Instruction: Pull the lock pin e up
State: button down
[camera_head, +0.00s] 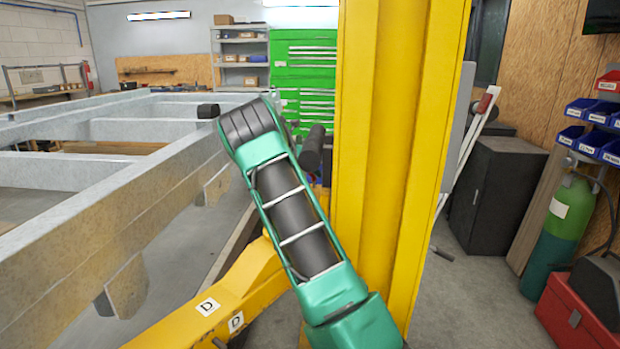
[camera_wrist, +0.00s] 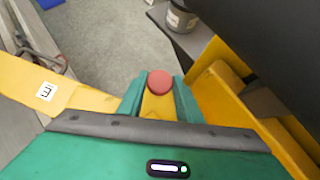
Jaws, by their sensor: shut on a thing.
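In the wrist view my gripper (camera_wrist: 158,98) has its teal fingers on either side of a yellow piece just below a round red knob. I take the red knob (camera_wrist: 160,82) to be the top of lock pin e, since a yellow bar to its left bears a white label E (camera_wrist: 46,91). My gripper is shut on the pin. The pin's lower part is hidden by the fingers and gripper body, so I cannot tell how far up it stands. In the head view my arm hides the pin and the gripper.
A tall yellow post (camera_head: 395,150) stands close to the right of my arm in the head view. A grey trailer frame (camera_head: 110,215) fills the left. A yellow beam with D labels (camera_head: 208,306) runs low in front. A dark cabinet (camera_head: 497,190) stands at right.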

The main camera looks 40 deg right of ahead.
jog(key=shift+w+r, duration=0.3)
jog(key=shift+r, duration=0.3)
jog(key=c, duration=1.3)
grip_release()
jog(key=shift+s, duration=0.1)
jog(key=shift+a, duration=0.15)
jog(key=v, duration=1)
jog(key=shift+a+r, duration=0.15)
jog(key=shift+r, duration=0.05)
